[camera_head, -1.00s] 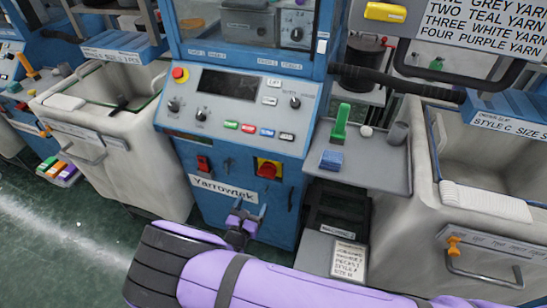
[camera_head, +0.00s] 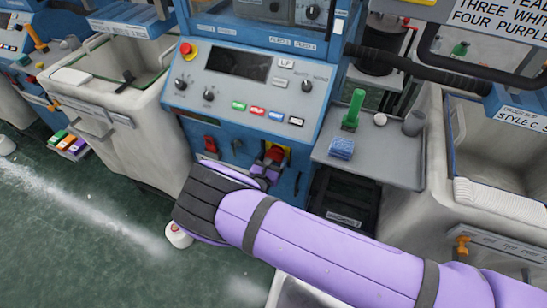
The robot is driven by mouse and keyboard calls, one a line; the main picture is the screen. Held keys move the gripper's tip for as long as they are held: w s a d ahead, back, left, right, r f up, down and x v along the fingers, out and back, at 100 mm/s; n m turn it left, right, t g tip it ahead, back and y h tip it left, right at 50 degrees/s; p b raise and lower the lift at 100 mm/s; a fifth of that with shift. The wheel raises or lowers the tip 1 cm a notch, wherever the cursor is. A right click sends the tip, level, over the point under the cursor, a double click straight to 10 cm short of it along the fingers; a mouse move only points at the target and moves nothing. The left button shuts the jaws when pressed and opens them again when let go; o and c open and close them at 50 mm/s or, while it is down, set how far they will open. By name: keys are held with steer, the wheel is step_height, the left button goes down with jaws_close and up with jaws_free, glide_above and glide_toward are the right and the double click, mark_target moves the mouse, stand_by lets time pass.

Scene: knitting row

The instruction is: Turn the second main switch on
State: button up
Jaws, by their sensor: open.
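The blue machine (camera_head: 239,121) in the middle carries a red knob on a yellow plate, a rotary main switch (camera_head: 277,152), low on its front. A red rocker switch (camera_head: 210,144) sits to its left. My gripper (camera_head: 268,168) is at the lower edge of the rotary switch and overlaps it in view. It is open, with nothing seen between the fingers. Whether it touches the knob cannot be told. My purple forearm hides the machine's lower front. The knob's exact position is too small and covered to read.
A red emergency button (camera_head: 186,48) sits on the sloped panel above. To the right is a grey shelf (camera_head: 390,165) holding a green-handled tool (camera_head: 353,110) and a blue block (camera_head: 341,148). Grey bins stand on both sides. The floor at lower left is mostly clear.

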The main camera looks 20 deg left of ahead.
steer(key=shift+w, duration=0.4)
steer(key=c, duration=0.7)
steer(key=shift+o, duration=0.2)
